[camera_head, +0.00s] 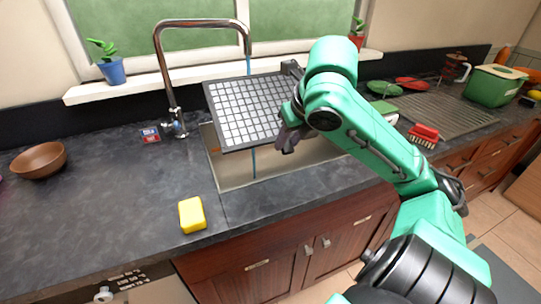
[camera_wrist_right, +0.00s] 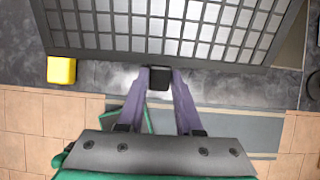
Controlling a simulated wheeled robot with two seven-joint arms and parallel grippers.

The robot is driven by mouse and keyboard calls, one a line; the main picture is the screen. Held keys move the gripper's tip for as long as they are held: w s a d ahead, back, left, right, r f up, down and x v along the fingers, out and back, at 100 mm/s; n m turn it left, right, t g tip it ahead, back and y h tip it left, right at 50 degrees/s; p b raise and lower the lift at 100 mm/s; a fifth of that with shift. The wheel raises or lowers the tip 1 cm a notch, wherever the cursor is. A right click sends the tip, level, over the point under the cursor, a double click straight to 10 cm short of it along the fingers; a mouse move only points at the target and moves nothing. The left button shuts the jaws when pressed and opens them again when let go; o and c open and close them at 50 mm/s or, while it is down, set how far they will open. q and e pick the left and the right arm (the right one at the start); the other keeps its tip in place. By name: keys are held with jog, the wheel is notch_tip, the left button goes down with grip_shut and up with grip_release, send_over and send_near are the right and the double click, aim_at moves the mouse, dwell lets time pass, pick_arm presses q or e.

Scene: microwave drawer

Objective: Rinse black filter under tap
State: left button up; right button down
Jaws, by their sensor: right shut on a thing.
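The black filter (camera_head: 246,110) is a flat dark panel with a grey grid, held tilted over the sink (camera_head: 238,172) and under the tap (camera_head: 166,62). A thin blue stream of water (camera_head: 248,64) falls from the spout behind the filter and shows again below its lower edge. My right gripper (camera_head: 288,139) is shut on the filter at its right side. In the right wrist view, the gripper's fingers (camera_wrist_right: 159,82) close on a small black tab at the edge of the filter (camera_wrist_right: 170,25). My left gripper is not in view.
A yellow sponge (camera_head: 192,214) lies on the counter in front of the sink. A brown bowl (camera_head: 38,160) stands at left. A red brush (camera_head: 423,134), plates and a green bin (camera_head: 494,86) are at right. The left counter is mostly clear.

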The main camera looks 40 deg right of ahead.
aim_at(265, 119)
jog(key=shift+w+a+r, duration=0.1)
jog(key=shift+r, duration=0.15)
jog(key=w+p, duration=0.1)
jog(key=w+d+p, duration=0.1)
jog(key=w, duration=0.1)
jog(key=w+d+f+p, duration=0.1)
jog(key=w, duration=0.1)
jog(key=shift+d+f, duration=0.1)
jog(key=shift+d, duration=0.1)
jog(key=w+d+f+p, duration=0.2)
jog(key=w+p, duration=0.6)
jog(key=shift+w+d+p, duration=0.15)
jog(key=shift+w+p, duration=0.05)
jog(key=shift+p, duration=0.15)
